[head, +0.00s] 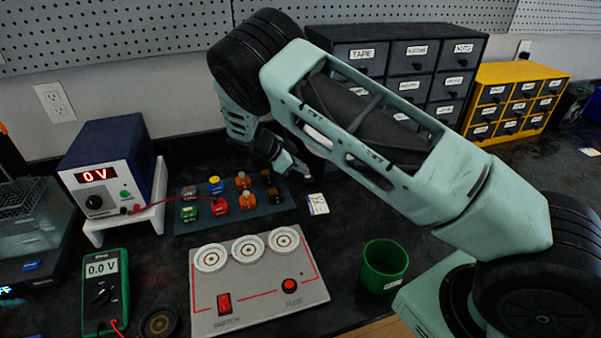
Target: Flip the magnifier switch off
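I see no thing that is clearly a magnifier, nor a switch marked as one. A red rocker switch (224,303) sits at the front left of a grey panel (258,290), above the printed word SWITCH. Which way it is tipped is too small to tell. My gripper (303,172) points down at the back of the bench, in front of the dark drawers and right of the blue mat. It is far behind the panel and apart from the switch. Its fingers are small and partly hidden by my arm, so their opening is unclear.
The panel also bears a round red button (289,285) and three white round sockets. A power supply (106,172) reads 0 V, and a green multimeter (105,291) reads 0.0 V. A green cup (384,266) stands right. Small coloured parts lie on the blue mat (232,218).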

